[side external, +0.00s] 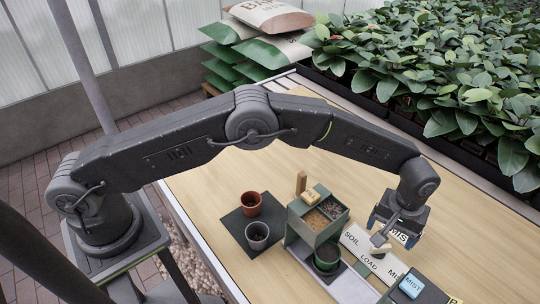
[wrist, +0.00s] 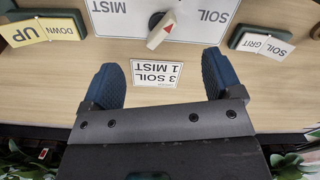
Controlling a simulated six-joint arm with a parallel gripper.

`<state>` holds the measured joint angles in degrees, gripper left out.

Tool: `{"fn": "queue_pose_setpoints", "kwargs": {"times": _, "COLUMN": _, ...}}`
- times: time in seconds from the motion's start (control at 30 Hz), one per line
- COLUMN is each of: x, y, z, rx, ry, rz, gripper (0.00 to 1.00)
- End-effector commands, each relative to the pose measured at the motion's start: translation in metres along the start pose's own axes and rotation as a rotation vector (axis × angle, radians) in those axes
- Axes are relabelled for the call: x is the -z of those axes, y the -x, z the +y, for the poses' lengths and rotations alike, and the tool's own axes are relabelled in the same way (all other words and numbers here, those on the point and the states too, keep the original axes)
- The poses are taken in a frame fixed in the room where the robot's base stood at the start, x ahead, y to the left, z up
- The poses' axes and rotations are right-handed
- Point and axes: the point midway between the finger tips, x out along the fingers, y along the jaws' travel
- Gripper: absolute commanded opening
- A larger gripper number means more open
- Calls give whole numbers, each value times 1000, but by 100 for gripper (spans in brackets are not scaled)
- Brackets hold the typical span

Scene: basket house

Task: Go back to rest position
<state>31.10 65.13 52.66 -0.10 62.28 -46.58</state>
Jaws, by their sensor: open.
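My gripper (side external: 395,226) hangs at the end of the arm over the right part of the wooden bench, above a white panel lettered SOIL and LOAD. In the wrist view my gripper (wrist: 163,82) has two blue fingers spread wide with nothing between them. Beyond the fingertips is a pale knob (wrist: 161,30) with a red triangle, on a white panel lettered SOIL and MIST. A small card (wrist: 157,74) reading 3 SOIL 1 MIST lies between the fingers in the picture, on the surface beyond them. The arm stretches out from its base at the left.
A dark mat (side external: 232,236) holds a brown pot (side external: 251,204) and a grey pot (side external: 257,236). A green box (side external: 306,227) has filled compartments, with a dark green pot (side external: 327,258) below. A blue MIST block (side external: 411,286) is at front right. Leafy plants (side external: 440,70) fill the back.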

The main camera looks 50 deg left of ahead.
Motion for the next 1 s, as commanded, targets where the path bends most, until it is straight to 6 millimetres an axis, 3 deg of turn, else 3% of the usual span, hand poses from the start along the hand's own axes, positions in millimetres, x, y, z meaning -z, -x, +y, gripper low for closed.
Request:
{"fn": "queue_pose_setpoints", "kwargs": {"times": 0.33, "x": 1, "y": 3, "z": -1, "rx": -1, "ry": 0, "rz": 2, "gripper": 85}}
{"fn": "queue_pose_setpoints", "kwargs": {"times": 0.47, "x": 8, "y": 25, "z": -10, "rx": -13, "ry": -4, "rz": 15, "gripper": 85}}
{"fn": "queue_pose_setpoints", "kwargs": {"times": 0.57, "x": 16, "y": 62, "z": -28, "rx": -33, "ry": -18, "rz": 37, "gripper": 85}}
{"fn": "queue_pose_setpoints", "kwargs": {"times": 0.73, "x": 21, "y": 138, "z": -77, "rx": -69, "ry": -52, "rz": 90, "gripper": 85}}
{"fn": "queue_pose_setpoints", "kwargs": {"times": 1.0, "x": -5, "y": 232, "z": -168, "rx": -107, "ry": -109, "rz": 188, "gripper": 85}}
